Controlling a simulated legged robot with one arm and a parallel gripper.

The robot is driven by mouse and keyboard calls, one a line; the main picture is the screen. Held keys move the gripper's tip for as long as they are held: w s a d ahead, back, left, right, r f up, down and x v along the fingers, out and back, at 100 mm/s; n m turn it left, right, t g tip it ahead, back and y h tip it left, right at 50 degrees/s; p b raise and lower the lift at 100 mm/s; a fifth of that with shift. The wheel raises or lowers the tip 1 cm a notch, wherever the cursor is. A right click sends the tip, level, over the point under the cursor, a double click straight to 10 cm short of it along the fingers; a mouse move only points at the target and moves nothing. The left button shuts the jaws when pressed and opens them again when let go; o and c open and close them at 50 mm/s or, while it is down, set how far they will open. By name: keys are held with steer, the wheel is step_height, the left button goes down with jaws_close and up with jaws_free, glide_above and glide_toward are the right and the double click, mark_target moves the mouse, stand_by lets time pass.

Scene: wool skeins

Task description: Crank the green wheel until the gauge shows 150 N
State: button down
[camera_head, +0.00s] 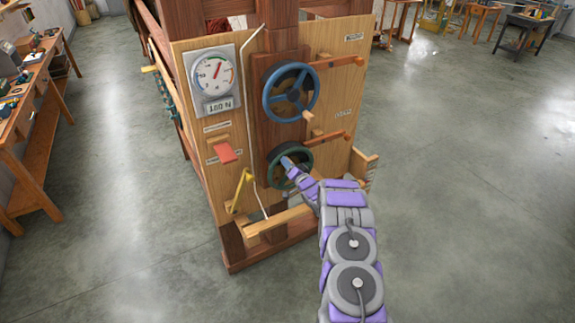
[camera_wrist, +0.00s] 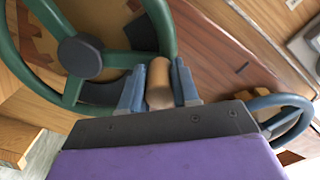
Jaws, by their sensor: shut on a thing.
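The green wheel (camera_head: 271,169) is mounted low on the wooden post, below a blue wheel. In the wrist view, its green rim (camera_wrist: 14,62) and dark hub (camera_wrist: 80,57) fill the upper left. My gripper (camera_head: 288,163) is at the wheel's face, and its two blue-grey fingers (camera_wrist: 159,76) are shut on the wheel's wooden crank handle (camera_wrist: 158,96), one on each side. The gauge (camera_head: 213,77) is a round white dial with coloured arcs on the panel left of the post. Its red needle points up and right. The small display (camera_head: 218,105) under it is too small to read surely.
The blue wheel (camera_head: 268,96) is just above, with its own wooden handle (camera_head: 308,116); it also shows in the wrist view (camera_wrist: 286,101). Open concrete floor (camera_head: 455,180) lies to the right.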

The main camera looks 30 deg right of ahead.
steer(key=shift+d+f, duration=0.15)
steer(key=shift+f, duration=0.05)
steer(key=c, duration=0.8)
jaws_free()
steer(key=shift+d, duration=0.1)
steer(key=shift+s, duration=0.1)
steer(key=shift+s, duration=0.65)
steer(key=s, duration=0.5)
steer(key=s+p, duration=0.1)
steer(key=s, duration=1)
steer(key=shift+d, duration=0.35)
steer(key=shift+c, duration=0.2)
